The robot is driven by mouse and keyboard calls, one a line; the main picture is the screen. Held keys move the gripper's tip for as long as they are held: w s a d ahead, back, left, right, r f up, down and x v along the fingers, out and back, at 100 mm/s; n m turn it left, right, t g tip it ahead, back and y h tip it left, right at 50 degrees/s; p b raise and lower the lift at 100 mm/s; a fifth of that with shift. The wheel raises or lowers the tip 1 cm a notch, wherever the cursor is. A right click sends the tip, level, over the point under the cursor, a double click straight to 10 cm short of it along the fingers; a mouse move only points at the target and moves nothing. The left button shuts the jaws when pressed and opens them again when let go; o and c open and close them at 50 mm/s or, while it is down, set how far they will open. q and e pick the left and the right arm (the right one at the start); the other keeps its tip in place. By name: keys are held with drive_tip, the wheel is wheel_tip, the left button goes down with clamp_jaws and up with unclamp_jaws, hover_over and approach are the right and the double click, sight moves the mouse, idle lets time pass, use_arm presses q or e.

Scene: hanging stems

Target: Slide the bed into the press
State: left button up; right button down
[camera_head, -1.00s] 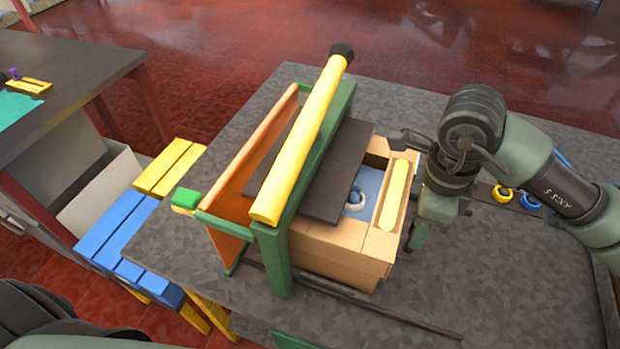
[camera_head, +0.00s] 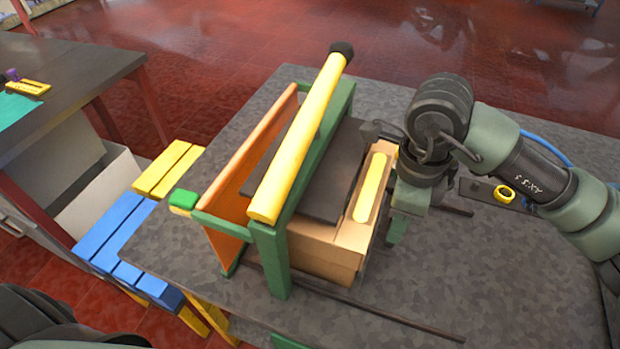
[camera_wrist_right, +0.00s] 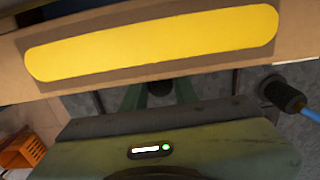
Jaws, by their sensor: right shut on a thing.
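The bed (camera_head: 322,254) is a light wooden box with a yellow strip (camera_head: 370,187) along its right end. Most of it sits inside the press, under the dark plate (camera_head: 333,180), with its right end sticking out. The press is a green frame (camera_head: 270,262) with a long yellow lever (camera_head: 300,140) and an orange board on its left. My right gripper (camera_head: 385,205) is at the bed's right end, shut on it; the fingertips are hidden. The wrist view shows the yellow strip (camera_wrist_right: 155,42) close in front. My left gripper is not in view.
A dark rod (camera_head: 375,319) lies on the grey table (camera_head: 450,270) in front of the press, whose right front part is clear. Blue and yellow slats (camera_head: 120,235) stand left of the table.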

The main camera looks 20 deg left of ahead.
drive_tip(key=shift+w+a+b, duration=0.1)
drive_tip(key=shift+a+b, duration=0.3)
drive_tip(key=shift+a, duration=1.4)
unclamp_jaws()
drive_tip(key=shift+a, duration=0.15)
drive_tip(key=shift+r+p, duration=1.8)
drive_tip(key=shift+r, duration=2.25)
